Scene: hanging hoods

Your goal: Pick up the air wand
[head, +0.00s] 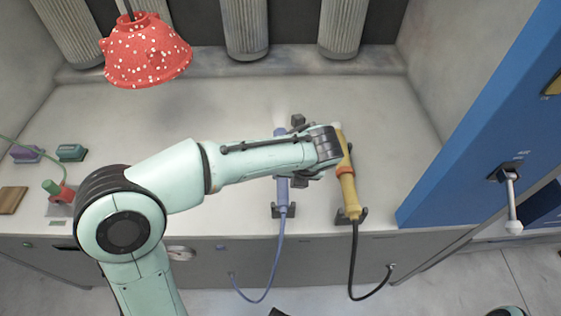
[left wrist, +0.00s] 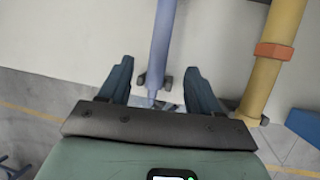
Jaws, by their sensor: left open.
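Two wands lie in the hood: a blue-violet wand (head: 282,194) with a blue hose, and a yellow wand (head: 348,188) with an orange band and a black hose. No label shows which is the air wand. My left arm crosses over both in the head view and hides the middle of the blue wand and part of the yellow one. In the left wrist view, my left gripper (left wrist: 159,62) is open, with the blue wand (left wrist: 162,38) between its fingers in the picture; contact is not visible. The yellow wand (left wrist: 268,68) is to the right, outside the fingers.
Each wand's lower end rests at a dark holder on the front edge. A red speckled hood (head: 146,52) hangs at upper left. A blue cabinet (head: 478,130) bounds the right. Small green and violet blocks (head: 71,152) sit at left.

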